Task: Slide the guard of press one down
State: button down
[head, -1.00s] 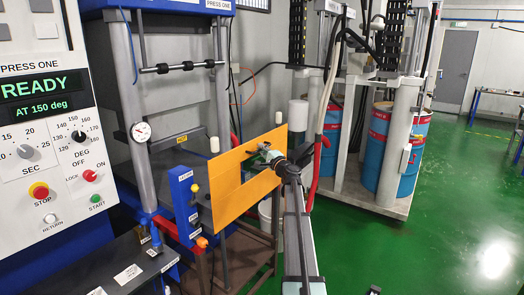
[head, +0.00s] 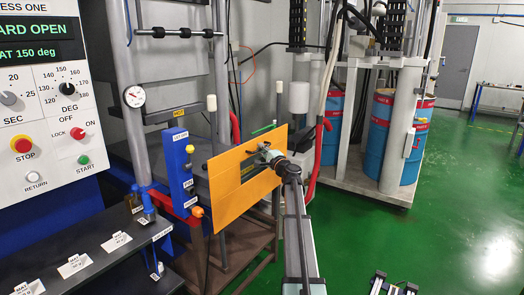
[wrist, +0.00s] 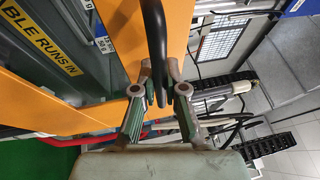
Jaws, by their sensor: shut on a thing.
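The guard of press one (head: 232,197) is a flat orange panel with a rectangular window, upright at the press front. My gripper (head: 266,151) is at its upper right part in the head view. In the wrist view the jaws of my gripper (wrist: 162,82) are shut on the guard's dark bar handle (wrist: 154,30), with the orange panel (wrist: 118,75) right behind. Press one's panel display (head: 45,40) partly reads "ARD OPEN". The exact contact of the fingers is small in the head view.
A blue post (head: 180,165) stands just left of the guard. A dark shelf with labelled mats (head: 100,250) is at the lower left. Blue and red drums (head: 385,135) stand behind at the right. The green floor (head: 420,235) at right is mostly clear.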

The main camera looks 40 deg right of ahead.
notch_tip(320, 180, down, 22)
jog(key=b, duration=1.8)
jog(key=shift+r, duration=0.1)
jog(key=c, duration=1.2)
grip_release()
jog(key=shift+s+a, duration=0.1)
jog(key=shift+s, duration=0.45)
jog(key=s+a+f, duration=0.1)
jog(key=s+f, duration=0.1)
jog(key=s, duration=0.8)
jog(key=shift+s, duration=0.35)
